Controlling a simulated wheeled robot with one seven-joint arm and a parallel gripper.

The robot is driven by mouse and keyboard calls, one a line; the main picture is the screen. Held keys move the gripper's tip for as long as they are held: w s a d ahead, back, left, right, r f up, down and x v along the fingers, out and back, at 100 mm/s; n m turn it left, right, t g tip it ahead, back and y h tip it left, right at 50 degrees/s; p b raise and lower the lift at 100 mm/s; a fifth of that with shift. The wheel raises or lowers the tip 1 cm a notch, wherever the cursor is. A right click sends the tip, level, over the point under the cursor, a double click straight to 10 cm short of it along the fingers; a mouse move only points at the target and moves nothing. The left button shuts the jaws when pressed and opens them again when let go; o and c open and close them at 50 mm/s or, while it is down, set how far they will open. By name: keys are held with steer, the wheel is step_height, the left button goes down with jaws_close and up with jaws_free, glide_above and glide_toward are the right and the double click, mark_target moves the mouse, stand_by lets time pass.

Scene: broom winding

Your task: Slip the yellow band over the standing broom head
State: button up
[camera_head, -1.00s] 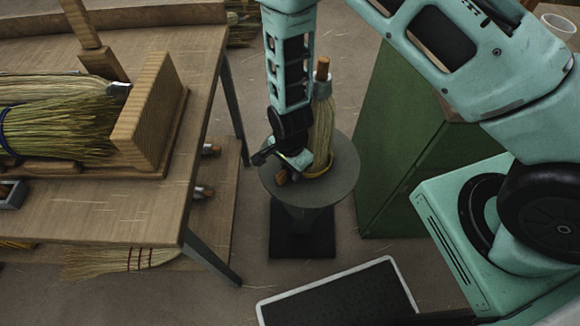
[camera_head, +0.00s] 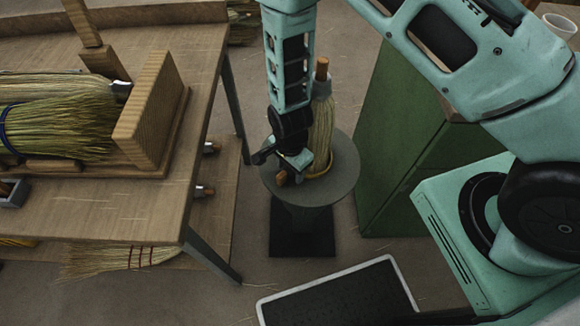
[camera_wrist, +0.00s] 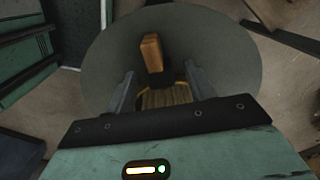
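The standing broom head (camera_head: 322,125) is upright on a round grey stand, its straw tied below a short wooden handle top. The yellow band (camera_head: 318,175) is around the lower part of the straw, close to the stand top. My gripper (camera_head: 292,172) is low in front of the broom, just above the stand. In the wrist view its fingers (camera_wrist: 160,76) are spread apart, with straw (camera_wrist: 166,98) and part of the yellow band (camera_wrist: 144,87) showing between them. A small wooden piece (camera_wrist: 152,53) sits beyond the fingertips. My arm hides part of the broom and band.
The round stand (camera_head: 345,180) is small, with bare floor around its base. A wooden workbench (camera_head: 110,205) with straw brooms and a wooden block (camera_head: 145,120) is at left. A green cabinet (camera_head: 400,150) is close at right. A black mat (camera_head: 340,295) lies in front.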

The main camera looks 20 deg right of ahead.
step_height(320, 180, up, 17)
steer(key=p, duration=0.1)
steer(key=shift+r, duration=0.2)
stand_by(0.4)
steer(key=shift+r, duration=0.1)
steer(key=s+r+n+p, duration=0.2)
steer(key=s+r+n, duration=1.4)
steer(key=r+n, duration=0.4)
steer(key=shift+s+d+r+y+p, duration=0.2)
steer(key=shift+d+y+p, duration=0.1)
steer(key=shift+d, duration=0.15)
